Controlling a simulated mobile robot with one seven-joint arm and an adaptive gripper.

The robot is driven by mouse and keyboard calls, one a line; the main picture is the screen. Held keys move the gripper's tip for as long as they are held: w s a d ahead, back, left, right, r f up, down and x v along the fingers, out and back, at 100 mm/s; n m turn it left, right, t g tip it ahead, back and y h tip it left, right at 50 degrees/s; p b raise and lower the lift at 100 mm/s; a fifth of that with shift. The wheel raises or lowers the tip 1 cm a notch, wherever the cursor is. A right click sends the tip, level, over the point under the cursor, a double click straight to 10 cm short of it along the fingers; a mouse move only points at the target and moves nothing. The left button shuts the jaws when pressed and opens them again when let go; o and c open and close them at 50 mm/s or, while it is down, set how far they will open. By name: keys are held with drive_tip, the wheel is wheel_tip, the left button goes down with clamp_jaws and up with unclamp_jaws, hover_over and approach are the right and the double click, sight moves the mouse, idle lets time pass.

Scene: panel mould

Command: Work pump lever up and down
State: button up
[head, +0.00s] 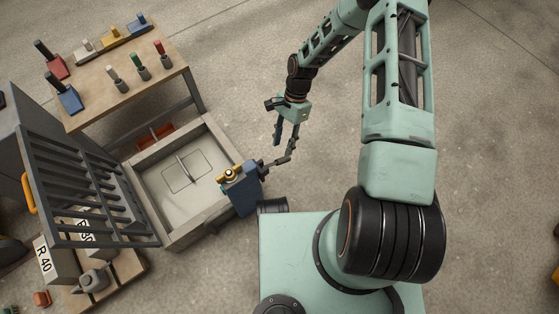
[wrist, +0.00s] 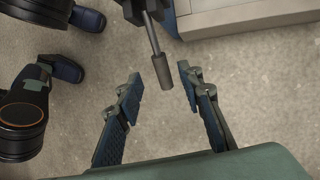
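The pump is a blue box (head: 242,192) with a yellow-and-black fitting on top, at the right edge of the mould in the head view. Its dark pump lever (head: 271,163) sticks out to the right toward my gripper. My gripper (head: 283,146) points down with its fingers spread. In the wrist view my gripper (wrist: 159,75) is open, and the grey end of the lever (wrist: 165,77) shows in the gap between the fingertips. No finger visibly touches it there. I cannot tell whether the lever end is level with the fingertips.
The mould is a shallow grey tray (head: 218,212) with a light floor, and a dark grille (head: 85,190) stands along its left. A wooden table (head: 165,75) at the back left holds several coloured blocks and small handled pieces.

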sight(279, 160)
drive_tip(key=b+x, duration=0.2)
drive_tip(key=x, duration=0.6)
drive_tip(key=shift+s+a+f, duration=0.1)
drive_tip(key=shift+s+f, duration=0.1)
drive_tip(key=shift+f, duration=0.05)
clamp_jaws()
